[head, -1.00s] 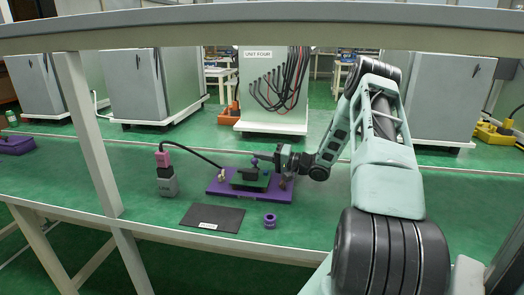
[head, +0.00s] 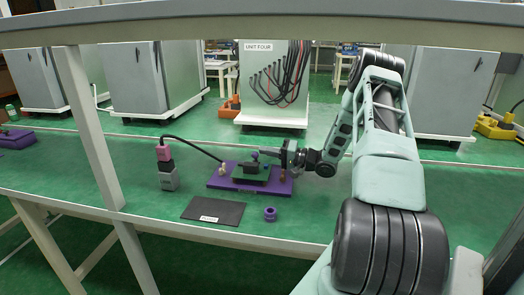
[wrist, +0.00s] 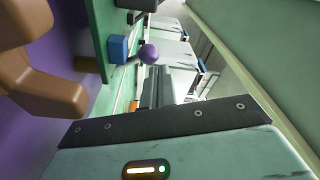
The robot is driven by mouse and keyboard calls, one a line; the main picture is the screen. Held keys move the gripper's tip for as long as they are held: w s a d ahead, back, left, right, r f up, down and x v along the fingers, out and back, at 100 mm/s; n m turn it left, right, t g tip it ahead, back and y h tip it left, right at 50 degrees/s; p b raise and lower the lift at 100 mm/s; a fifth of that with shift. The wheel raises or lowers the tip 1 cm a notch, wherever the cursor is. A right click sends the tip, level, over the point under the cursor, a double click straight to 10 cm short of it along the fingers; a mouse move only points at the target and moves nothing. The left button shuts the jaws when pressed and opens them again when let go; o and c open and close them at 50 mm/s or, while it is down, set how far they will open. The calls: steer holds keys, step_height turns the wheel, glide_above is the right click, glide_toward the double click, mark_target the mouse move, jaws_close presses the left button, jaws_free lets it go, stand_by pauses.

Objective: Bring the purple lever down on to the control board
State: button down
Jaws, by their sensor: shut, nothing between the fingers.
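The control board (head: 222,182) is a flat purple plate on the green table, with a dark green block (head: 250,173) on it. The purple lever's round knob (head: 254,156) stands raised above that block in the head view. In the wrist view the knob (wrist: 149,54) is close by the end of my gripper (wrist: 154,72), beside a blue block (wrist: 118,48). My gripper (head: 265,153) comes in from the right, shut and empty, at about knob height. I cannot tell whether it touches the knob. The lever's shaft is mostly hidden.
Brown fittings (wrist: 45,90) stand on the board's purple surface. A grey and pink plug (head: 166,165) with a black cable stands left of the board. A black mat (head: 213,212) and a purple ring (head: 270,214) lie in front. A frame post (head: 90,125) rises at left.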

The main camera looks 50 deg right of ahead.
steer(key=v, duration=1.5)
steer(key=shift+s+d, duration=0.1)
steer(key=shift+s, duration=0.05)
